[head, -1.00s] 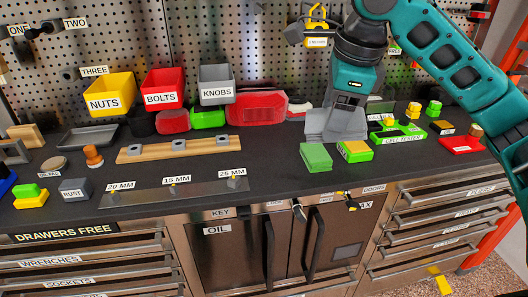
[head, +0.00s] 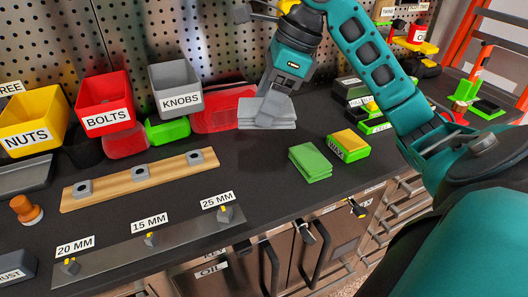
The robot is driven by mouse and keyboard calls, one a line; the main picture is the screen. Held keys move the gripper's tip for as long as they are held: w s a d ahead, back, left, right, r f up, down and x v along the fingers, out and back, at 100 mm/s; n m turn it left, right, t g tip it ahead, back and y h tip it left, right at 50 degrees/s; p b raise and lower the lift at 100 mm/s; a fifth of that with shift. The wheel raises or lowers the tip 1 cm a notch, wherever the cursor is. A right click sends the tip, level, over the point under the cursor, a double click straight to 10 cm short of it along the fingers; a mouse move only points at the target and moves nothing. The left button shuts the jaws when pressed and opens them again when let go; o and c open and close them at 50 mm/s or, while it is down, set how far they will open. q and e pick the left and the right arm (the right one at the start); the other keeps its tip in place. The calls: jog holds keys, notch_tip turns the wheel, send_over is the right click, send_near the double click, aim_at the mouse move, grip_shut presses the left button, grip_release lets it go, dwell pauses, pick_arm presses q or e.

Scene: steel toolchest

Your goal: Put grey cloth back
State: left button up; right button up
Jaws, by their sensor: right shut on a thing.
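The folded grey cloth (head: 254,120) is at the back of the bench, in front of the pegboard. It sits right beside the red bin. My right gripper (head: 270,97) comes down on it from above and is shut on it. The fingertips are partly hidden against the grey folds. I cannot tell whether the cloth rests on the bench or hangs just above it. A folded green cloth (head: 311,163) lies nearer the front edge. A green block with a yellow top, labelled WAX (head: 349,146), stands to its right. My left gripper is out of view.
Left of the grey cloth are the red bin (head: 222,119), a green bin (head: 168,132) and the KNOBS bin (head: 175,86). A wooden rail (head: 115,190) and a steel strip (head: 110,256) lie in front. The bench between rail and green cloth is clear.

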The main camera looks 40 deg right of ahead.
notch_tip(320, 180, down, 11)
jog(key=b, duration=0.3)
jog(key=shift+r, duration=0.15)
jog(key=shift+f+b, duration=0.9)
jog(key=shift+f, duration=1.75)
jog(key=o, duration=1)
